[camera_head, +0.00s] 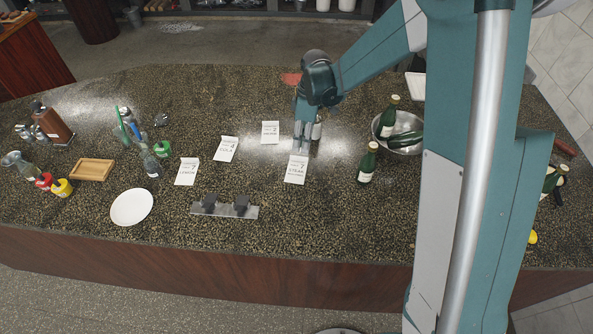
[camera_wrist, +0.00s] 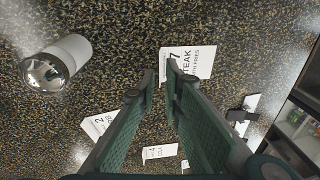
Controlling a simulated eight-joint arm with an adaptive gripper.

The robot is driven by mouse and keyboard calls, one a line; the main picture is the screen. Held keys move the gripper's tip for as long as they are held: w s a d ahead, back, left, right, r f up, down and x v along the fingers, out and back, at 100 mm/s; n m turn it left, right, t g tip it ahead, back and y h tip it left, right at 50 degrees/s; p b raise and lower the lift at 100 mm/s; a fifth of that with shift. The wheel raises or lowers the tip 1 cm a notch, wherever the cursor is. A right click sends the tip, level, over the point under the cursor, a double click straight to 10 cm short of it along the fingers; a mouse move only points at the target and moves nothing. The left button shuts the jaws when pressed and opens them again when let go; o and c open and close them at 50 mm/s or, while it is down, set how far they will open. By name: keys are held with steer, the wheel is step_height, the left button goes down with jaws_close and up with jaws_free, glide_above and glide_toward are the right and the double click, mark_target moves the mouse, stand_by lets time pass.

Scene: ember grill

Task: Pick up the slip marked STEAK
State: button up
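The white slip marked STEAK (camera_head: 296,171) lies on the dark speckled counter, with a large 7 above the word. It also shows in the wrist view (camera_wrist: 196,62), near the fingertips. My gripper (camera_head: 302,149) points down just behind the slip's far edge in the head view. In the wrist view my gripper (camera_wrist: 161,70) has a narrow gap between its fingertips, with nothing seen clamped there. The right fingertip covers part of the slip's near left edge. I cannot tell whether it touches the slip.
Other slips lie close by: one marked COLA (camera_head: 226,149), one at the left (camera_head: 187,172) and one behind (camera_head: 270,132). A metal-capped shaker (camera_wrist: 60,62) stands beside my gripper. A green bottle (camera_head: 367,163) and a steel bowl (camera_head: 399,131) are to the right. A metal holder (camera_head: 224,211) lies in front.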

mark_target(299, 157)
steer(key=shift+f, duration=0.1)
steer(key=shift+s+a+f, duration=0.15)
steer(key=shift+s+f, duration=0.05)
steer(key=shift+f, duration=1.05)
steer(key=shift+s+a+f, duration=0.1)
steer(key=shift+s+f, duration=0.05)
steer(key=shift+f, duration=1.05)
jaws_close()
steer(key=shift+r, duration=0.15)
step_height(299, 157, up, 10)
